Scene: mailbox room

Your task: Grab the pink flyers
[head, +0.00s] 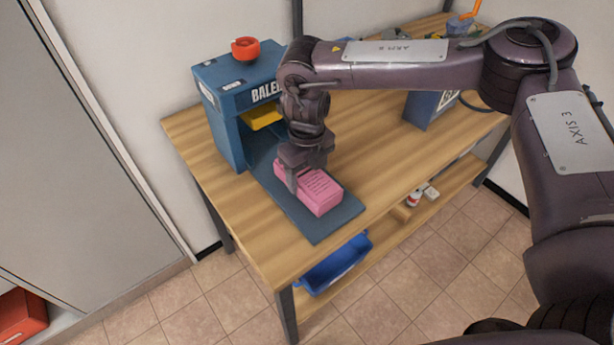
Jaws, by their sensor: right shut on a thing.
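The pink flyers (318,191) form a thick stack with dark print on top. The stack lies on the blue-grey tray (318,230) in front of the blue baler (222,100). My right gripper (305,180) reaches down from above and is shut on the flyers at their back-left end. The gripper hides that end of the stack. The stack's near end is in plain view and looks to rest on the tray or just above it; I cannot tell which. My left gripper is not in view.
The wooden table (375,165) is bare right of the tray. A red round thing (245,48) sits on the baler, and a yellow part (262,118) shows in its opening. A blue bin (335,264) and small bottles (414,198) are on the lower shelf. A grey cabinet (75,150) stands left.

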